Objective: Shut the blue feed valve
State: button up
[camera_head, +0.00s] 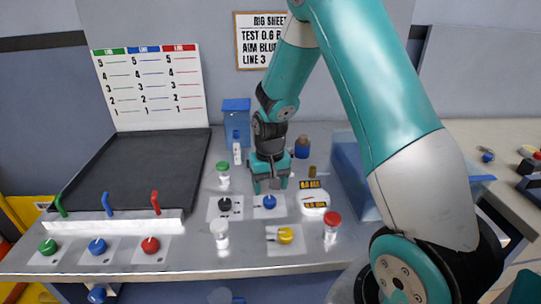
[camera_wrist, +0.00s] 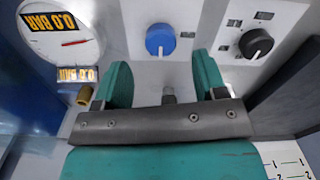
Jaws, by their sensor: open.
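Two blue knobs show. One blue knob (camera_head: 97,246) is at the left front of the bench, between a green and a red knob, below a blue spout (camera_head: 107,204). The other blue knob (camera_head: 269,202) sits on a white plate in front of my gripper (camera_head: 270,185). I cannot tell from labels which is the feed valve. In the wrist view the nearer blue knob (camera_wrist: 160,39) lies just beyond my open, empty fingers (camera_wrist: 163,78), roughly centred between them and not visibly touched. Whether either knob is shut is unclear.
A black knob (camera_head: 225,204) is left of the nearer blue knob, a yellow knob (camera_head: 286,235) in front. A gauge (camera_head: 313,201) reading 0.0 BAR and a red-capped bottle (camera_head: 332,227) stand right. A dark tray (camera_head: 135,172) and a level chart (camera_head: 150,85) are left.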

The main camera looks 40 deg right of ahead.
aim_at(270, 200)
notch_tip(270, 200, up, 12)
jog(key=shift+b, duration=0.35)
jog(key=s+a+r+n+y, duration=0.1)
jog(key=s+a+r+n, duration=0.1)
jog(key=s+a, duration=0.5)
jog(key=s+a+r+n+y, duration=0.1)
jog(key=s+a+r+n, duration=0.1)
jog(key=s+a+n, duration=0.3)
jog(key=s+a+r+n+y, duration=0.2)
jog(key=s+a+r+n, duration=0.1)
jog(key=s+a, duration=0.6)
jog(key=shift+s+a+n, duration=0.4)
jog(key=shift+a+n, duration=0.15)
jog(key=shift+n, duration=0.15)
